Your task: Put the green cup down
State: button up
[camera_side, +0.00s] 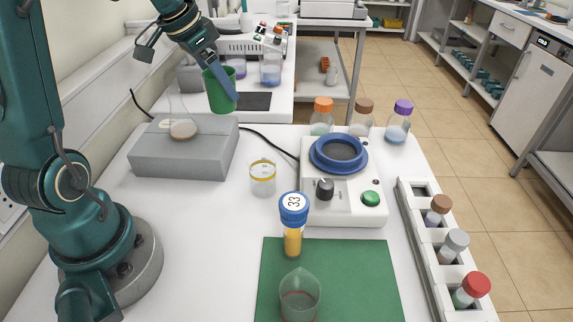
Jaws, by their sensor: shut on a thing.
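The green cup (218,93) is held upright in the air, above and behind the grey box (185,150) on the bench. My gripper (222,80) is shut on the green cup, with one blue-grey finger lying across its right side. The other finger is hidden. In the picture the cup overlaps the bench behind and the left edge of a dark flat pad (256,101). I cannot tell its exact height.
A flask (182,127) stands on the grey box. A white device with a blue ring (338,152) is at centre right. Several capped bottles stand behind it and in a rack (421,266) at right. A yellow-rimmed jar (263,177) stands mid-bench.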

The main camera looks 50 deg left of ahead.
jog(key=d+m+g+h, duration=0.35)
jog(key=d+m, duration=0.85)
jog(key=d, duration=1.5)
jog(key=shift+t+h, duration=0.45)
jog(key=shift+s+d+f, duration=0.35)
jog(key=shift+d+f, duration=1.45)
jog(key=shift+s+d+f, duration=0.3)
jog(key=shift+d+f, duration=1.5)
jog(key=shift+d, duration=0.05)
jog(key=shift+s+d+f, duration=0.35)
jog(key=shift+d+f, duration=1.45)
jog(key=o, duration=1.3)
jog(key=shift+f, duration=0.1)
